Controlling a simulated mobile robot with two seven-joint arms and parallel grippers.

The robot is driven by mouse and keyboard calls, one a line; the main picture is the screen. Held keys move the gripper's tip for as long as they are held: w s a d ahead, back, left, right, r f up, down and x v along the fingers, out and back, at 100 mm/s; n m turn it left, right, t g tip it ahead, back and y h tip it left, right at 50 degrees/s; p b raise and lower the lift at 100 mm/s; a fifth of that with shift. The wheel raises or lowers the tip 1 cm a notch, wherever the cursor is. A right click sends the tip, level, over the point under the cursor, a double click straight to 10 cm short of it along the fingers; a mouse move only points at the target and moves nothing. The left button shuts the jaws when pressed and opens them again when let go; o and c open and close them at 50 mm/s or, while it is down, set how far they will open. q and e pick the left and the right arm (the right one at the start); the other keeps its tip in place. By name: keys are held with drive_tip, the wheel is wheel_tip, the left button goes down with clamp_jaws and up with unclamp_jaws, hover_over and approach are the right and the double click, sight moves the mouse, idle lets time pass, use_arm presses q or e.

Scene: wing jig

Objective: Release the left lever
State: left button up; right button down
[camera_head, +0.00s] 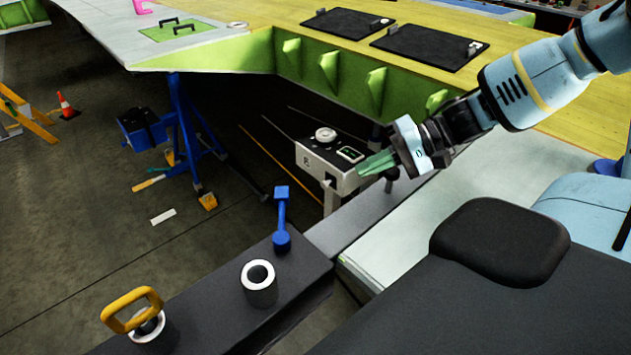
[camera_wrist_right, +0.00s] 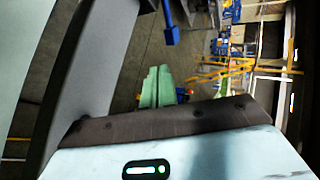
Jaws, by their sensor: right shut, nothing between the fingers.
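A blue lever (camera_head: 281,218) with a square head stands up from the end of the dark grey beam (camera_head: 215,318). It also shows at the top of the right wrist view (camera_wrist_right: 171,25). My right gripper (camera_head: 368,165) comes in from the right, its green fingers shut and empty. It is to the right of the lever and apart from it, in front of a white box with a dial (camera_head: 313,153). In the right wrist view the fingers (camera_wrist_right: 155,78) lie together, below the lever in the picture. My left gripper is not in view.
A yellow handle (camera_head: 130,298) and a grey ring-shaped socket (camera_head: 259,290) sit on the beam. The green-edged wing panel (camera_head: 350,75) spans the back. A blue stand (camera_head: 183,125) and a traffic cone (camera_head: 65,105) are on the floor. The floor left of the lever is mostly clear.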

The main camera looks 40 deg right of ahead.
sight(282, 215)
idle(0.4)
